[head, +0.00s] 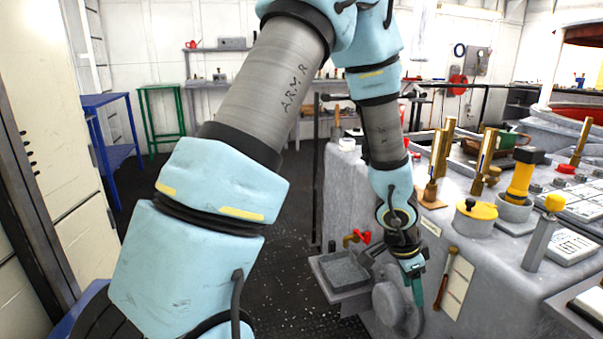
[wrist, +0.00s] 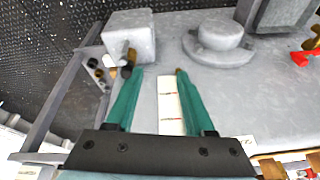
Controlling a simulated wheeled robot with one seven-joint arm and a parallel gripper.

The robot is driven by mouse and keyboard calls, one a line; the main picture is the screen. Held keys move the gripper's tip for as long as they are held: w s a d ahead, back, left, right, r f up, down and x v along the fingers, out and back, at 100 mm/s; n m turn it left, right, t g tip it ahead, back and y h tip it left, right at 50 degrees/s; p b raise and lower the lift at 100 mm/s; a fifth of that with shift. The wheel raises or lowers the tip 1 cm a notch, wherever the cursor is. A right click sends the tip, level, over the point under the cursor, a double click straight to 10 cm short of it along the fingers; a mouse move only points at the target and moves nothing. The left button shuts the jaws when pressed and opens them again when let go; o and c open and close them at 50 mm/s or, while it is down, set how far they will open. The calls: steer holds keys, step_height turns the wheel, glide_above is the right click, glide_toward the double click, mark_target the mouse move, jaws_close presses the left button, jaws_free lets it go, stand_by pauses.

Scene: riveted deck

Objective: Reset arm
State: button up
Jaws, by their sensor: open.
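My arm reaches forward from the lower left, and my gripper (head: 416,295) points downward at the front side of the grey console (head: 505,285). In the wrist view the two green fingers of my gripper (wrist: 160,73) stand apart with nothing held between them. A white paper strip with red marks (wrist: 170,103) lies flat on the grey surface behind the gap. I cannot tell how far the fingertips are from that surface.
Brass levers (head: 487,152), a yellow-topped canister (head: 475,215) and a yellow handle (head: 520,182) stand on the console. A grey tray (head: 340,270) with a red-handled tap (head: 357,238) is left of the gripper; a wooden-handled tool (head: 446,278) is right. Dark floor (head: 295,215) is open.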

steer(key=w+a+r+n+t+y, duration=0.2)
steer(key=w+a+r+n, duration=0.2)
steer(key=w+a, duration=0.5)
steer(key=s+a+r+n+y, duration=0.1)
steer(key=s+a+r+n, duration=0.2)
steer(key=a, duration=0.5)
steer(key=s+a+r+n+g, duration=0.1)
steer(key=a+r+n, duration=0.1)
steer(key=a+n, duration=0.45)
steer(key=s+a+r+n+y, duration=0.1)
steer(key=s+a+r+n, duration=0.15)
steer(key=a, duration=0.65)
step_height(320, 180, up, 16)
steer(key=p, duration=1.5)
steer(key=shift+s+a+f, duration=0.1)
